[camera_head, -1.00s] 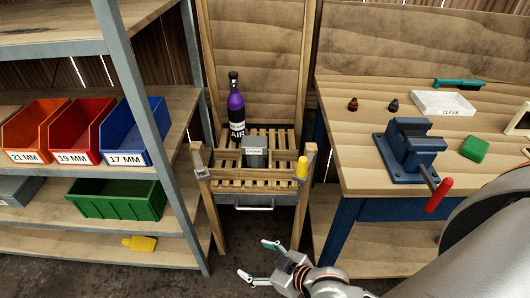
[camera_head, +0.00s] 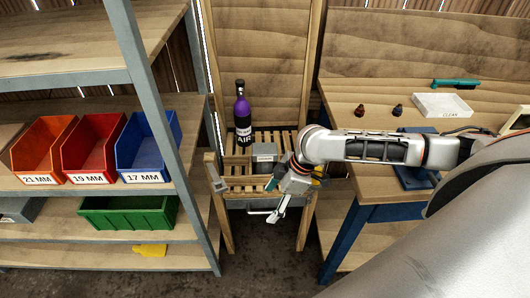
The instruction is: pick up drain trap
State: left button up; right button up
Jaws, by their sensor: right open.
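A small grey box (camera_head: 264,158) with a pale label stands on the slatted wooden stand (camera_head: 236,184); the label seems to read "DRAIN" in the earlier frame. I cannot tell for sure which thing is the drain trap. A yellow piece (camera_head: 318,171) on the stand's right front post is mostly hidden by my wrist. My right gripper (camera_head: 275,198) is open and empty at the stand's front, in front of and slightly below the grey box. Its fingers point down and left, and I see no contact with the box. My left gripper is out of view.
A purple bottle marked AIR (camera_head: 242,115) stands behind the grey box. On the left, a shelf holds orange (camera_head: 39,150), red (camera_head: 92,148), blue (camera_head: 147,147) and green (camera_head: 128,212) bins. The workbench (camera_head: 375,95) on the right carries a blue vise (camera_head: 415,178), mostly behind my arm.

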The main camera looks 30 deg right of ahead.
aim_at(264, 154)
jog(key=i+l, duration=0.6)
jog(key=i, duration=0.15)
